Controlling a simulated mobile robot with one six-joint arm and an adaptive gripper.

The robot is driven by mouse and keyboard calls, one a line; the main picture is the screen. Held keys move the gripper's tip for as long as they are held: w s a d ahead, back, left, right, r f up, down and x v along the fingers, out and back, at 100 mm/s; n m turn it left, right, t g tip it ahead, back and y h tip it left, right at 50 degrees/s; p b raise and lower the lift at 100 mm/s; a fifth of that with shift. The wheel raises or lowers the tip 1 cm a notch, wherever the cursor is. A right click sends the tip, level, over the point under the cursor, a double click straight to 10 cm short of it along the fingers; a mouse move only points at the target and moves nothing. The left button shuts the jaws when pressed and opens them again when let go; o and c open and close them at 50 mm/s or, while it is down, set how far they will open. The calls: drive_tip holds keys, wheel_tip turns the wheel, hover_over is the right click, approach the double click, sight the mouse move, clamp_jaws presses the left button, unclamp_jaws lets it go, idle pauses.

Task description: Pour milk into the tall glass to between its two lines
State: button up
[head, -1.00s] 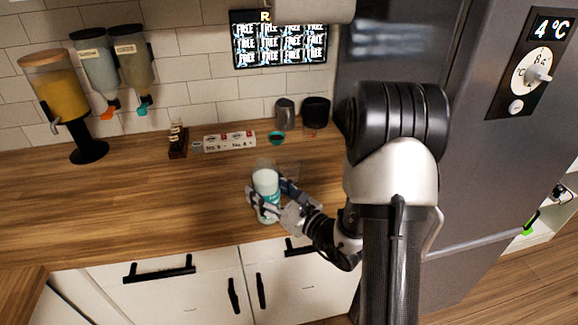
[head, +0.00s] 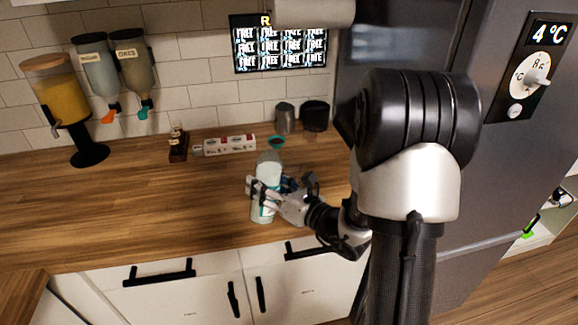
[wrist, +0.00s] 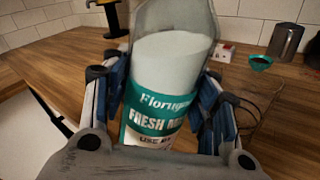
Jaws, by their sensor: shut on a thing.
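A clear milk bottle (head: 267,174) with a teal "Fresh Milk" label stands nearly upright near the front edge of the counter. In the wrist view, the bottle (wrist: 172,58) fills the middle, with white milk inside and a clear empty part above it. My gripper (head: 266,188) is shut around the bottle, one finger on each side; the wrist view shows the fingers (wrist: 160,85) too. Whether the bottle's base touches the counter is unclear. I cannot make out the tall glass or its lines; a faint thin outline shows right of the bottle in the wrist view.
A teal bowl (wrist: 260,62) and a grey metal pitcher (head: 285,118) stand at the back. A white box (head: 230,145) and a dark bottle stand (head: 178,143) are left of them. A juice dispenser (head: 62,105) stands far left. The left counter (head: 120,200) is clear.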

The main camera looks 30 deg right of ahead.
sight(266, 172)
drive_tip(key=r+p, duration=0.1)
drive_tip(key=r+m+p, duration=0.1)
drive_tip(key=p, duration=0.1)
drive_tip(key=shift+w+d, duration=0.15)
drive_tip(key=shift+d, duration=0.05)
drive_tip(key=m+p, duration=0.1)
drive_tip(key=p, duration=0.1)
drive_tip(key=r+m+p, duration=0.1)
drive_tip(key=p, duration=0.1)
drive_tip(key=shift+w+d+r+g, duration=0.2)
drive_tip(key=shift+d+g, duration=0.1)
drive_tip(key=shift+g, duration=0.1)
drive_tip(key=shift+s+a+f+m, duration=0.1)
drive_tip(key=shift+s+f+m, duration=0.1)
drive_tip(key=shift+m, duration=0.1)
drive_tip(key=shift+w, duration=0.1)
drive_tip(key=shift+f+m+p, duration=0.25)
drive_tip(key=shift+m+p, duration=0.3)
drive_tip(key=shift+m, duration=0.05)
drive_tip(key=shift+s+a+f+m+g+y+p, duration=0.2)
drive_tip(key=shift+a+f+m+g+y+p, duration=0.15)
drive_tip(key=shift+f+m+p, duration=0.35)
idle(0.4)
drive_tip(key=shift+s+a+r+m+y+p, duration=0.15)
drive_tip(key=shift+a+m+y+p, duration=0.1)
drive_tip(key=shift+m+p, duration=0.45)
idle(0.6)
